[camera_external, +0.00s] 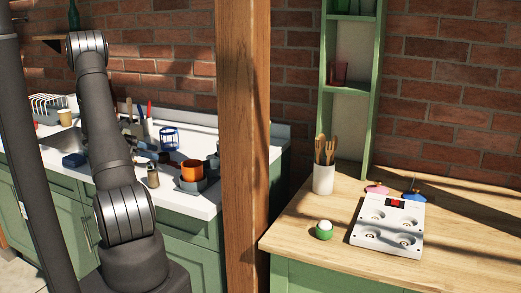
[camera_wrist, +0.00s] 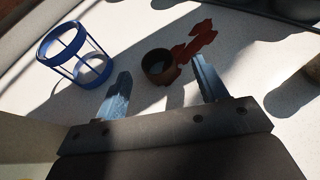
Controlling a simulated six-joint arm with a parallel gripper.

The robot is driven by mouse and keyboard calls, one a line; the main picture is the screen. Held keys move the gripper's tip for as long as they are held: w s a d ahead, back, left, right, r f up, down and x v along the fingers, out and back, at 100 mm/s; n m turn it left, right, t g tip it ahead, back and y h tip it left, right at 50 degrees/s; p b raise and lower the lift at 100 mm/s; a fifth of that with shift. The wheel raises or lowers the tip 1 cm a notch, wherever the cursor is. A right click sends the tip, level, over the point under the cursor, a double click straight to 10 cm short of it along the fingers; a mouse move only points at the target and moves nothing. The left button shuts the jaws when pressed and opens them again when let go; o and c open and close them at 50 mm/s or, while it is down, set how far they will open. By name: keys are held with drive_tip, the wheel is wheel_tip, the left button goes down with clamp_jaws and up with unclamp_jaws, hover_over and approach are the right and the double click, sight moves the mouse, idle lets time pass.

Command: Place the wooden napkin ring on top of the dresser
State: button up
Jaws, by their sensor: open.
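The wooden napkin ring (camera_wrist: 151,76) is a dark brown round band in the wrist view, standing on the pale countertop. My gripper (camera_wrist: 160,72) is open, with one blue-grey finger to the left of the ring and one to the right. The ring is between the fingertips or just beyond them, and I see no finger touching it. In the external view my gripper (camera_external: 146,149) is small and dark over the white counter, and I cannot make out the ring there. The dresser (camera_external: 290,240), which I take to be the green cabinet with a wooden top, is at the right.
A blue wire holder (camera_wrist: 75,55) stands left of the ring, and a red-brown piece (camera_wrist: 195,42) lies close behind it. An orange pot (camera_external: 191,170) is nearby. A wooden post (camera_external: 243,140) rises between counter and dresser.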

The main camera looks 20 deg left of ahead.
sight(164, 157)
drive_tip(key=x, duration=0.5)
drive_tip(key=shift+w+a+f, duration=0.15)
drive_tip(key=shift+w+f, duration=0.05)
drive_tip(key=c, duration=1.1)
drive_tip(key=shift+c, duration=0.2)
